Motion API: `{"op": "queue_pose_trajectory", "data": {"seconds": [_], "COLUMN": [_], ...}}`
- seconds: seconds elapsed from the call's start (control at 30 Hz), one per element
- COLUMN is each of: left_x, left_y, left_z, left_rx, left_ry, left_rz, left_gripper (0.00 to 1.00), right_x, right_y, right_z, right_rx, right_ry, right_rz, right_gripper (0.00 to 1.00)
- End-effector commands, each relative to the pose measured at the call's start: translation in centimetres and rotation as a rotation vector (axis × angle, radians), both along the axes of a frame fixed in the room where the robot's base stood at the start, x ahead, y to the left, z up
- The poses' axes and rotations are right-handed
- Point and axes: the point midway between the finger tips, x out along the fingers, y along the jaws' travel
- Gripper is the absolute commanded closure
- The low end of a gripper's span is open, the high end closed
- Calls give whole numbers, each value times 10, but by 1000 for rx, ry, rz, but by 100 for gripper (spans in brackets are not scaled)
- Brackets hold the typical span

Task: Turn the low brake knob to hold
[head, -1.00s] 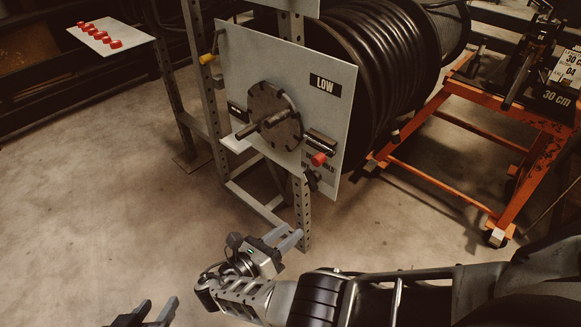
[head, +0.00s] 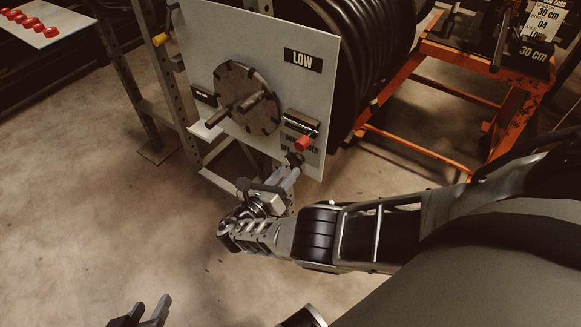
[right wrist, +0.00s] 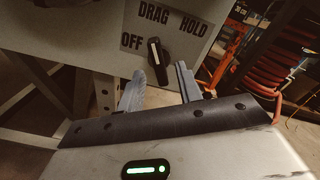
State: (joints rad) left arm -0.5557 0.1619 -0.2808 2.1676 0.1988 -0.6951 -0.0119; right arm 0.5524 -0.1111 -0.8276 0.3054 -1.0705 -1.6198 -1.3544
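The brake knob (right wrist: 157,60) is black with a white pointer line, on a grey panel marked OFF, DRAG and HOLD in the right wrist view. Its pointer points up, about toward DRAG. In the head view it is a small dark shape (head: 293,160) at the lower edge of the panel (head: 190,45) labelled LOW. My right gripper (right wrist: 160,86) is open and empty, its two fingers apart, with the knob ahead between them; I see no contact. In the head view it sits just below the panel (head: 286,178). My left gripper (head: 150,308) is open and empty at the bottom edge.
A round dark hub with a shaft (head: 246,98) and a red-tipped part (head: 303,143) stick out of the panel. A black hose reel (head: 370,60) stands behind it. An orange cart (head: 505,125) is at the right. The floor at the left is clear.

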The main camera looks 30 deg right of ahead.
Motion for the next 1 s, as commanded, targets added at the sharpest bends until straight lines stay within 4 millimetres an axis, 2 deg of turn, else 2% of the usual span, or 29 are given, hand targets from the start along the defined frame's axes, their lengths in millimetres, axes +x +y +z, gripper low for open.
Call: {"op": "queue_pose_trajectory", "data": {"seconds": [0.1,0.2,0.57,0.67,0.7,1.0], "left_x": [0,1,2,2,2,1], "left_y": [0,0,0,0,-1,-1], "left_z": [-1,0,2,2,2,2], "left_rx": [-1,-2,-5,-4,-4,-5], "left_ry": [-3,-6,-14,-15,-15,-15], "left_rz": [1,1,2,1,1,0], "left_gripper": [62,62,62,62,62,62], "right_x": [6,9,11,11,11,11], "right_y": [-15,-22,-26,-26,-26,-26], "right_z": [0,0,0,0,0,0], "right_rx": [-1,0,1,1,1,11], "right_ry": [-1,-1,-1,-1,-1,-25], "right_rz": [-2,-1,-1,-1,-1,-1], "right_gripper": [65,65,65,92,95,94]}}
